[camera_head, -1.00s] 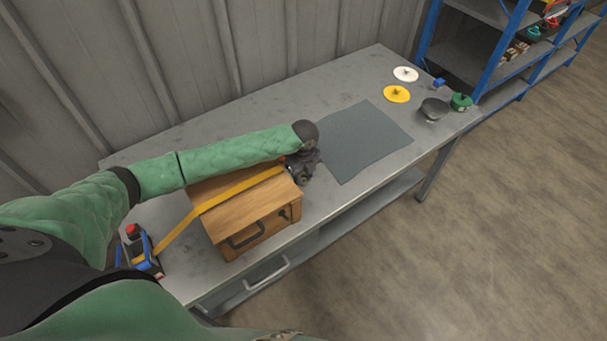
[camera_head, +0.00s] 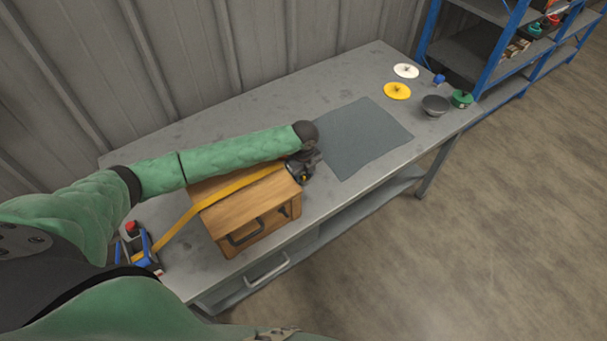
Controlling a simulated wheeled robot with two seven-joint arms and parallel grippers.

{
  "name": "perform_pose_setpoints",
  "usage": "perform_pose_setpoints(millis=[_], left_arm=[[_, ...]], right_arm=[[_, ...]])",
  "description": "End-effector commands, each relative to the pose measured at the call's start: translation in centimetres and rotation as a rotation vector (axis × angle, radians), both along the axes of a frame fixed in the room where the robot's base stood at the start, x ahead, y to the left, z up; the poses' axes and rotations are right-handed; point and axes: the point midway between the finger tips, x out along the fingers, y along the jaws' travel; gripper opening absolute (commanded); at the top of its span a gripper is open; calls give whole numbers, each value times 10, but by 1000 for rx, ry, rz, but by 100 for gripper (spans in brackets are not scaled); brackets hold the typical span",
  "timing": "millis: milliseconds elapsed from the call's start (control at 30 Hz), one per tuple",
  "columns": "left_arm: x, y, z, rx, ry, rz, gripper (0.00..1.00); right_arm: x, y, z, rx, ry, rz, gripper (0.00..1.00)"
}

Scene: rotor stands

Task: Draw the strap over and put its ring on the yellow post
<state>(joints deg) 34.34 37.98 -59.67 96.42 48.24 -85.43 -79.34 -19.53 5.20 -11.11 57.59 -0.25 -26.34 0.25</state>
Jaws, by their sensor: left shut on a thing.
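A yellow strap (camera_head: 187,217) runs from a blue and black holder with a red top (camera_head: 138,248) at the left end of the table. It rises and lies across the top of a wooden box (camera_head: 245,205) to the box's far right edge. My left gripper (camera_head: 302,175) is at that edge, pointing down and shut on the strap's end. The gripper hides the ring. A small yellow spot shows by the fingertips; I cannot tell whether it is the yellow post. My right gripper is not in view.
A grey mat (camera_head: 365,136) lies right of the box. A white disc (camera_head: 406,71), a yellow disc (camera_head: 397,91), a dark bowl (camera_head: 435,106) and a green round piece (camera_head: 461,99) stand at the right end. Blue shelving (camera_head: 497,50) is beyond.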

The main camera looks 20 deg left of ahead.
Motion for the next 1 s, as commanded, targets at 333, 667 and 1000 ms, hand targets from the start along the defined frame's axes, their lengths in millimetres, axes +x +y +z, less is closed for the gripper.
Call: perform_pose_setpoints(millis=[333, 667, 1000], left_arm=[[0, 0, 1, 0, 0, 9, 22], [0, 0, 0, 0, 0, 22, 22], [0, 0, 0, -1, -1, 21, 66]], right_arm=[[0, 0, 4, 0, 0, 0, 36], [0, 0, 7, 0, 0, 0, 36], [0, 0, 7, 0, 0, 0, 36]])
